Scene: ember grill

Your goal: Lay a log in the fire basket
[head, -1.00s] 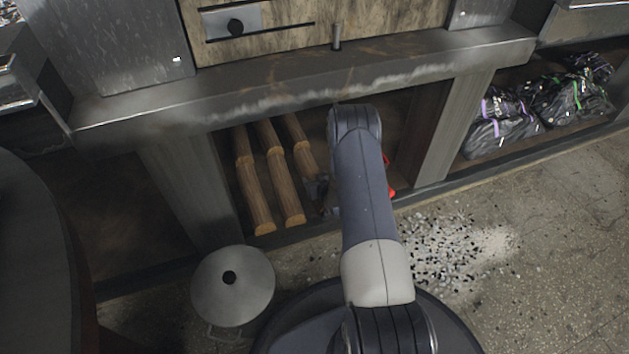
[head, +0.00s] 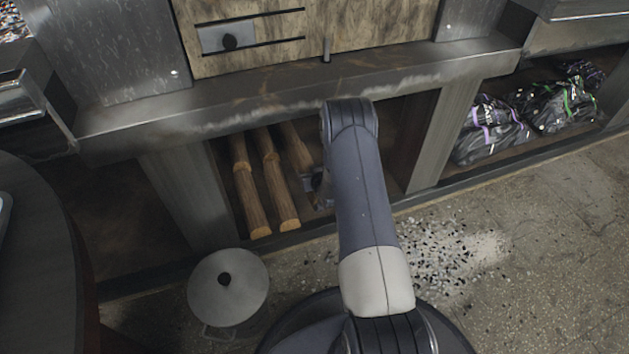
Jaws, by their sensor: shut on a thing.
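Several brown logs lie end to end in rows in the open bay under the counter, with the left row (head: 254,205) and the middle row (head: 282,195) reaching its front edge. My gripper (head: 314,184) is inside the bay at the right of these rows, mostly hidden behind my arm. It is shut on the rightmost log (head: 295,148), at that log's near end. This log's far end runs back under the counter. I cannot make out a fire basket in this view.
A metal counter edge (head: 230,112) overhangs the bay, and a grey post (head: 437,135) bounds it at right. A round lidded pot (head: 228,289) stands on the floor in front. Black bags (head: 490,130) fill the right bay. Pale debris (head: 455,250) is scattered on the floor.

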